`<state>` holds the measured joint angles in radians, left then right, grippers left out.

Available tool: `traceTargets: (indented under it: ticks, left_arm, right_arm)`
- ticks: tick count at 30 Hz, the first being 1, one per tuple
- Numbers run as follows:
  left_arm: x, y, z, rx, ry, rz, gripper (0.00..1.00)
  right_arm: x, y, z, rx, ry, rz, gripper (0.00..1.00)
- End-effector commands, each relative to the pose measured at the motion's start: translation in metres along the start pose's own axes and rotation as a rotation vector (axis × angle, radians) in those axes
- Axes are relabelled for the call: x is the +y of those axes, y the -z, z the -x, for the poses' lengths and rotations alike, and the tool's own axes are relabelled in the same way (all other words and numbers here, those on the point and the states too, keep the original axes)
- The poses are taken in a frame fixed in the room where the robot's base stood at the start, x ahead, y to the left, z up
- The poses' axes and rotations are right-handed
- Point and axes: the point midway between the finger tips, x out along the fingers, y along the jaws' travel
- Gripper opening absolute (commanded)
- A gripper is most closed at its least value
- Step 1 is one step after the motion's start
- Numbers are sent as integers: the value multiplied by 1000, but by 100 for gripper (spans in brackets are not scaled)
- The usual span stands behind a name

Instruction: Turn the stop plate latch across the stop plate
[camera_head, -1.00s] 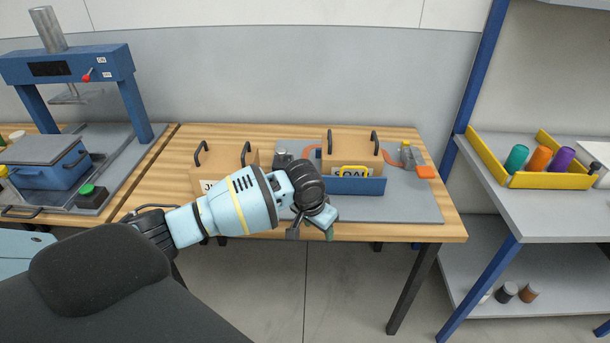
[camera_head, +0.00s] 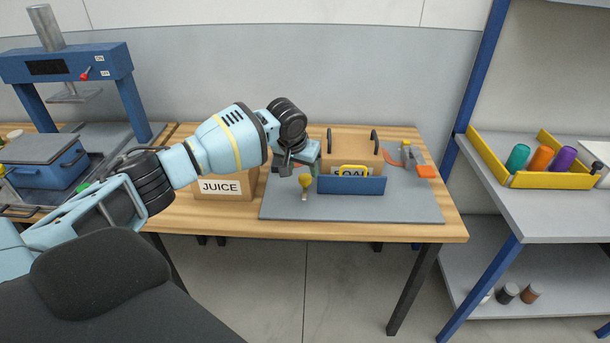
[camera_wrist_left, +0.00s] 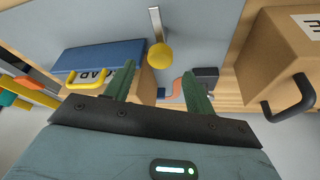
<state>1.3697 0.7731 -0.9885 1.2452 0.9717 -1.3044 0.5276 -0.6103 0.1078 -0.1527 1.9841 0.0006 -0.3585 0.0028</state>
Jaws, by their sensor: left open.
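The latch shows as a yellow knob (camera_head: 305,180) with a short pale metal bar, just left of the blue stop plate (camera_head: 350,187). The bar points toward the table's front, not across the plate. The plate stands before the SOAP box and has a yellow handle. My left gripper (camera_head: 300,168) is open and empty, just behind and above the knob. In the left wrist view, the knob (camera_wrist_left: 159,55) lies between and slightly beyond the green fingertips, with no clear contact. The plate (camera_wrist_left: 100,57) is left of it there. My right gripper is not in view.
The JUICE box (camera_head: 222,188) stands left of the grey mat (camera_head: 400,208), and the SOAP box (camera_head: 351,152) is behind the plate. An orange-ended tool (camera_head: 425,171) lies at right. The mat's front strip is clear.

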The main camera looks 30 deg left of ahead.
Motion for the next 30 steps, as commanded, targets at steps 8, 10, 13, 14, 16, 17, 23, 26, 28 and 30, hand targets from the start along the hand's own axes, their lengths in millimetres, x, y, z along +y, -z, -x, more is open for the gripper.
traceTargets:
  ticks: [8,10,13,14,16,17,23,26,28,30]
  left_arm:
    - [1,-1,-36,-2,0,0,55]
    - [0,-1,-39,-1,0,-1,55]
    - [0,0,-41,0,0,0,55]
    - [0,0,-41,0,0,0,55]
    - [0,0,-41,1,0,-1,55]
    - [0,0,-41,1,0,-1,55]
    - [0,0,-40,1,0,-1,40]
    - [0,0,-40,1,0,-1,27]
    - [0,0,-40,1,0,0,18]
    - [0,0,-40,1,0,0,11]
  right_arm:
    - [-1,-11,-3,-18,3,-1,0]
    - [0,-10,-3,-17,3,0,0]
    - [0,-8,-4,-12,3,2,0]
    - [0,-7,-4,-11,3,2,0]
    - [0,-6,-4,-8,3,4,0]
    - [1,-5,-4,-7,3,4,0]
    - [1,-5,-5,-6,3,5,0]
    - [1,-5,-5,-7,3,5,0]
    - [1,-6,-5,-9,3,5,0]
    - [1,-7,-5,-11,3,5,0]
